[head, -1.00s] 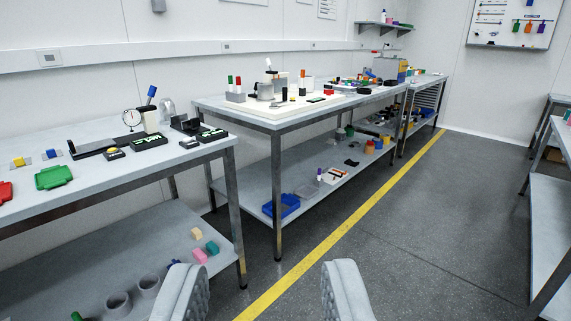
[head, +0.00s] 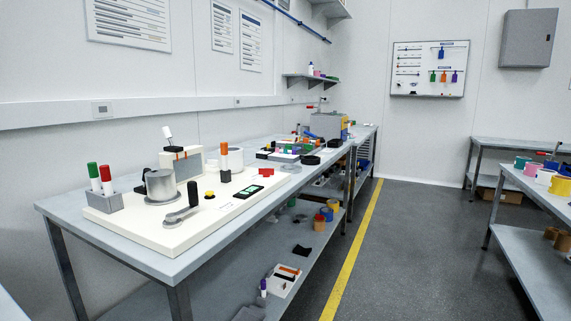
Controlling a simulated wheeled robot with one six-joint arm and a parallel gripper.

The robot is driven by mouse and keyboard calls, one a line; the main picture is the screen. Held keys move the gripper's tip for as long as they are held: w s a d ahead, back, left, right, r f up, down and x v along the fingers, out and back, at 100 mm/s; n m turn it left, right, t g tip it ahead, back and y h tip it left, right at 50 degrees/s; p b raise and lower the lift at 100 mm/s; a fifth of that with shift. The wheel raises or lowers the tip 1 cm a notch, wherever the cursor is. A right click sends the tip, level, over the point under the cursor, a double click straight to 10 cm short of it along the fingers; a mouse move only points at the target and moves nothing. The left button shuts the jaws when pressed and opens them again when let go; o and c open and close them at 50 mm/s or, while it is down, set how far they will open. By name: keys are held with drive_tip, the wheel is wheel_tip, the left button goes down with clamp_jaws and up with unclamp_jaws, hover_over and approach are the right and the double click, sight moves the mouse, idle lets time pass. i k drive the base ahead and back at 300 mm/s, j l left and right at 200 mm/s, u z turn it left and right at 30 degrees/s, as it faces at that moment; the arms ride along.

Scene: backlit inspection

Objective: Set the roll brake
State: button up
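A white inspection board (head: 150,236) lies on the near bench. A grey metal cylinder, perhaps a roll (head: 160,185), stands upright on it. A dark grey crank-like lever (head: 182,213) lies low in front of the cylinder, its upright knob at the right end. Behind the cylinder, a lever with a white tip (head: 168,136) leans up beside a backlit-looking grey panel (head: 187,165). I cannot tell which lever is the roll brake. My gripper is outside the view.
Red and green markers stand in a grey block (head: 104,200) at the board's left. The aisle floor (head: 400,250) right of the yellow line is clear.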

sight(266, 172)
drive_tip(key=i+l+u, duration=0.25)
drive_tip(key=i+l, duration=1.65)
drive_tip(key=i, duration=0.05)
